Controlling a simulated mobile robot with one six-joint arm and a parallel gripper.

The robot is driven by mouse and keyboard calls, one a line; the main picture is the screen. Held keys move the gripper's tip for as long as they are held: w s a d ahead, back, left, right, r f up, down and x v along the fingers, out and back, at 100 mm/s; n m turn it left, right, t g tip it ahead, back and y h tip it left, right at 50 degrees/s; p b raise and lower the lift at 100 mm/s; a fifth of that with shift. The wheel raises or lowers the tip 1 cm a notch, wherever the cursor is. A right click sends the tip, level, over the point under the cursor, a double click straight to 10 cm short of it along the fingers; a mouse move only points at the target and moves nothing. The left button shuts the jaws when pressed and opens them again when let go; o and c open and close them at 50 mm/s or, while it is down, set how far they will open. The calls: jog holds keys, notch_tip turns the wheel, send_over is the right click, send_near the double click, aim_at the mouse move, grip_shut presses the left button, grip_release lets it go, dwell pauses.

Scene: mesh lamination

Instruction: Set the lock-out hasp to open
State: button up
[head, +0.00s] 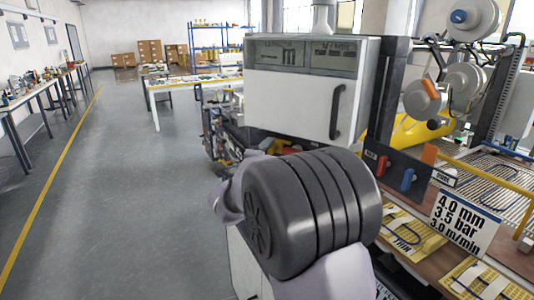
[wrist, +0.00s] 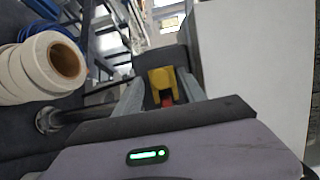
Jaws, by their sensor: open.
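In the wrist view my gripper (wrist: 162,84) is open, with its two grey fingers apart. Between and beyond the fingers is a yellow piece (wrist: 163,77) with a small red part (wrist: 167,100) below it, against a dark block. It may be the lock-out hasp, but its form is too small to tell, and I cannot tell whether the fingers touch it. In the head view my own arm hides my gripper, and no hasp can be made out there.
A white cabinet (head: 292,103) with a dark handle stands beyond my arm. A dark panel with a red lever (head: 383,165) and a blue lever (head: 408,180) stands right of it. A white roll (wrist: 48,65) is at left in the wrist view. Open floor (head: 130,190) lies left.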

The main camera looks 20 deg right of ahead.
jog(key=shift+w+d, duration=0.2)
jog(key=shift+d, duration=0.05)
grip_shut()
